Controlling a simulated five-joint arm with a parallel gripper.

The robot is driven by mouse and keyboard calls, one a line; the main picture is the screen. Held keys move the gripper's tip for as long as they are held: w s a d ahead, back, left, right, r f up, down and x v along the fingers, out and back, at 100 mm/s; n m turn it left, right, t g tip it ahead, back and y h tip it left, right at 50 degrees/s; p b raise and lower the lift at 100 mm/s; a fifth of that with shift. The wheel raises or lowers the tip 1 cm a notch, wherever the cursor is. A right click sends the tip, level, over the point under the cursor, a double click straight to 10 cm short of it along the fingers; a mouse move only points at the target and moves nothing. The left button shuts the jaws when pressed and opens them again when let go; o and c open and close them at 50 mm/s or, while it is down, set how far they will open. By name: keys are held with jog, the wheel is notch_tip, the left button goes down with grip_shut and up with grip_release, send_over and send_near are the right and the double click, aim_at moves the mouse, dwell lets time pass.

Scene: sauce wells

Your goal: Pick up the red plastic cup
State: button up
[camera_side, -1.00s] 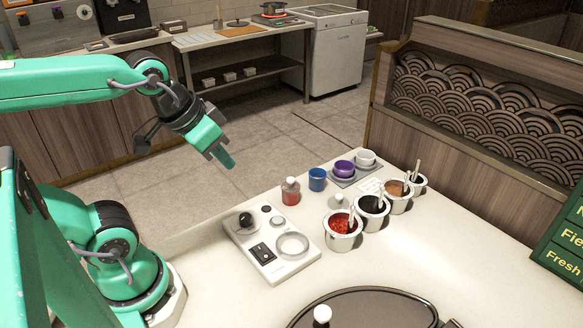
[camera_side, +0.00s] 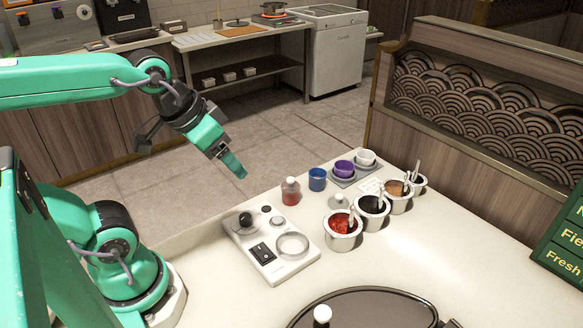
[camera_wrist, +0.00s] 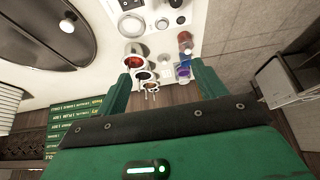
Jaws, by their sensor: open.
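A small red container with a pale rounded top (camera_side: 290,192) stands on the counter near its back edge. It looks more like a capped jar or bottle, and I cannot tell if it is the red plastic cup. It also shows in the wrist view (camera_wrist: 185,40). A blue cup (camera_side: 317,180) stands just right of it, then a purple cup (camera_side: 344,169) and a white cup (camera_side: 365,158). My gripper (camera_side: 238,170) is open and empty, up and left of the red container, apart from it. Its two fingers show in the wrist view (camera_wrist: 163,82).
A white panel with knobs and a ring (camera_side: 283,264) lies in front of the red container. Several metal sauce wells with spoons, one with red sauce (camera_side: 340,226), stand to the right. A dark round lid (camera_side: 365,308) is at the front.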

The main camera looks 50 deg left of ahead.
jog(key=w, duration=0.1)
jog(key=g, duration=0.6)
send_over(291, 179)
jog(key=f, duration=1.4)
jog(key=shift+s+d+f, duration=0.1)
jog(key=shift+s, duration=0.2)
jog(key=shift+w+f, duration=0.2)
jog(key=shift+f, duration=0.15)
jog(key=shift+f, duration=0.1)
jog(key=shift+f, duration=1.2)
jog(key=shift+f, duration=0.1)
jog(key=shift+w+a+f, duration=0.1)
jog(key=shift+f, duration=1.15)
jog(key=shift+a+f, duration=0.1)
jog(key=shift+f, duration=1.15)
